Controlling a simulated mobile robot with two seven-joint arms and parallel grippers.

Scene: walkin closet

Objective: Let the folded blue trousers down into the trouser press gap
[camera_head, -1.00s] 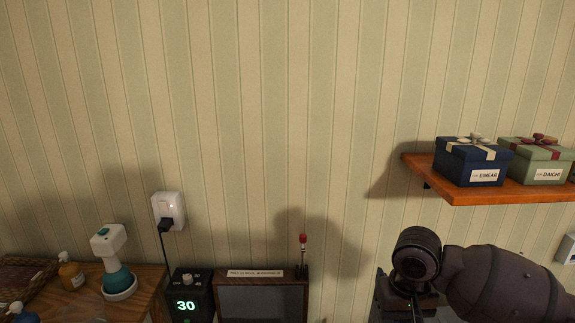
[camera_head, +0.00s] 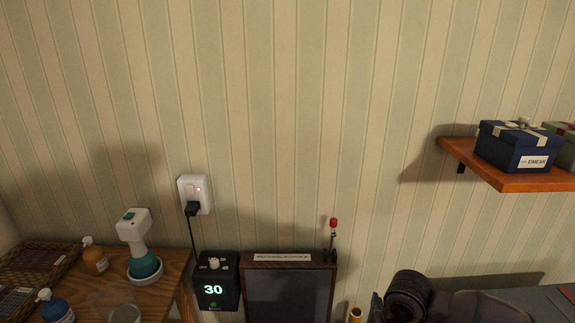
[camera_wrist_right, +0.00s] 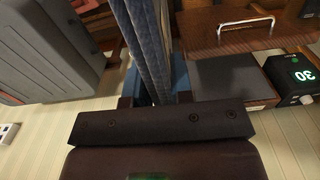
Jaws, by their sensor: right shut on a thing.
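The folded blue trousers (camera_wrist_right: 146,45) hang as a narrow blue-grey strip in the right wrist view. My right gripper (camera_wrist_right: 154,98) is shut on them. The trouser press (camera_head: 288,291) stands against the wall at the bottom of the head view, with a dark panel, a wooden frame and a label on top. It also shows in the right wrist view (camera_wrist_right: 228,78), beside the trousers and apart from them in the picture. My left gripper is not in view.
A black timer box (camera_head: 217,283) reading 30 stands left of the press, with a red-tipped lever (camera_head: 333,236) at the press's right. A wooden table (camera_head: 168,283) holds bottles and a steamer. A shelf (camera_head: 507,181) holds gift boxes. A grey case (camera_wrist_right: 50,45) shows in the wrist view.

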